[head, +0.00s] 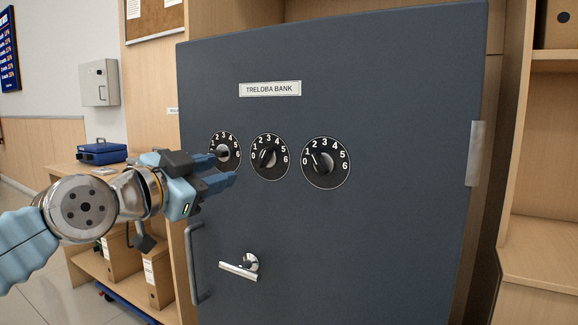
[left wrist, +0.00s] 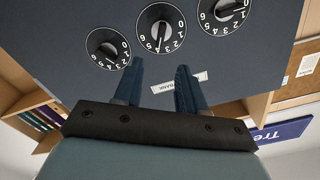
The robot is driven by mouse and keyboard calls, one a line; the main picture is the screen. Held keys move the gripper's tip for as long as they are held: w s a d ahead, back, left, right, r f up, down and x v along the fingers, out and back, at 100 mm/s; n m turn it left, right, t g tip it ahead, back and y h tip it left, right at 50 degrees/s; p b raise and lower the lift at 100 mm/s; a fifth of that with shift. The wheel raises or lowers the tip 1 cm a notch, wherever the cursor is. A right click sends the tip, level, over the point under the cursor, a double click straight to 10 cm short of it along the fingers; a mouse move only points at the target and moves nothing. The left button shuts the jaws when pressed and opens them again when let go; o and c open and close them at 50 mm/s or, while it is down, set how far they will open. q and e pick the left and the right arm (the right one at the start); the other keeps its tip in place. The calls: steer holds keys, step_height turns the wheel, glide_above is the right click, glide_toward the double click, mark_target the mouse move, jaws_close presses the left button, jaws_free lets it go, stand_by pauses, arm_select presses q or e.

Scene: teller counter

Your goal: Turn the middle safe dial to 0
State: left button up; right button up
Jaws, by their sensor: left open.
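The dark blue-grey safe door (head: 390,120) carries a row of three round black dials with white numbers. My left gripper (head: 226,169) is open and empty, left of the middle dial and overlapping the lower edge of the left dial (head: 224,151) in the picture. The right dial (head: 326,162) is clear. My right gripper is out of view.
A silver lever handle (head: 242,266) and a vertical bar handle (head: 196,264) sit lower on the door. A TRELOBA BANK label (head: 270,89) is above the dials. A wooden shelf with a blue cash box (head: 102,152) stands at left. The door face right of the dials is bare.

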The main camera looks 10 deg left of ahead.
mark_target(262, 158)
arm_select(q)
steer(key=x, duration=1.3)
steer(key=shift+w, duration=0.3)
jaws_close()
